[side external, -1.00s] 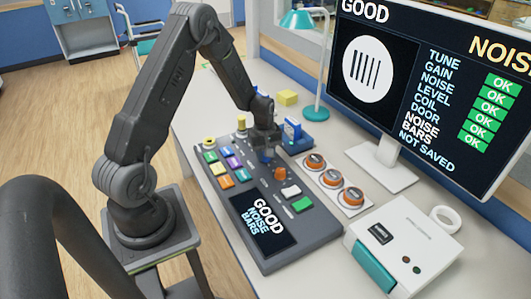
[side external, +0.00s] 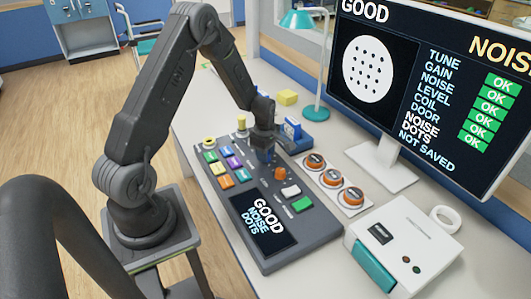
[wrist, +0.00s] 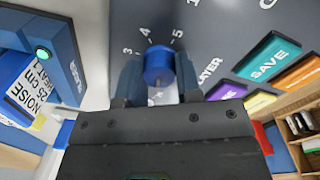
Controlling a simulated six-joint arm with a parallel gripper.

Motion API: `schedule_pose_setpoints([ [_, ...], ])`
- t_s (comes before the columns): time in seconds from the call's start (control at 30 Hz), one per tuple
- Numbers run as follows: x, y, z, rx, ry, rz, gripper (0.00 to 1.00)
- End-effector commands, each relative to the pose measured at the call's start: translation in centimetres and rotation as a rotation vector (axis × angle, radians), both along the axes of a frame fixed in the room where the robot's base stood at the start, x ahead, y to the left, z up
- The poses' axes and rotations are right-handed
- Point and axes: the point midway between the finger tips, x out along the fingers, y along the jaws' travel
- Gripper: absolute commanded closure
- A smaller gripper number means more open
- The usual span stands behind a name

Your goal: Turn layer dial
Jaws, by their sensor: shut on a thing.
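The layer dial (wrist: 158,66) is a blue round knob on the dark console, with the numbers 3, 4 and 5 around it and the word LAYER beside it in the wrist view. My gripper (wrist: 159,76) is shut on the dial, one finger on each side. In the side view my gripper (side external: 264,143) reaches down to the console (side external: 238,197), and the dial is mostly hidden beneath it. The monitor (side external: 372,75) shows a white disc with several dark dots and the words NOISE DOTS and NOT SAVED. The console screen (side external: 263,222) reads GOOD, NOISE DOTS.
Coloured buttons, including a teal SAVE button (wrist: 268,57), lie beside the dial. A blue block labelled NOISE (wrist: 22,85) stands close by in a holder. Orange knobs (side external: 333,178) sit right of the console. A white box (side external: 405,245) stands at the front right.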

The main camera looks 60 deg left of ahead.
Motion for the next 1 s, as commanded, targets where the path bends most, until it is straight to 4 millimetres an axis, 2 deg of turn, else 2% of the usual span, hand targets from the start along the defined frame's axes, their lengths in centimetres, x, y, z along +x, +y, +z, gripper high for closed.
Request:
schedule_pose_setpoints([
  [0.5,0.06,0.04,0.05,0.0,-0.002,0.021,0.92],
  [0.53,0.06,0.04,0.05,0.0,-0.002,0.021,0.65],
  [0.6,0.06,0.04,0.04,0.0,-0.002,0.02,0.58],
  [0.77,0.03,0.03,0.03,0.0,-0.001,0.018,0.43],
  [1.0,0.01,0.02,0.06,0.0,0.0,0.017,0.43],
])
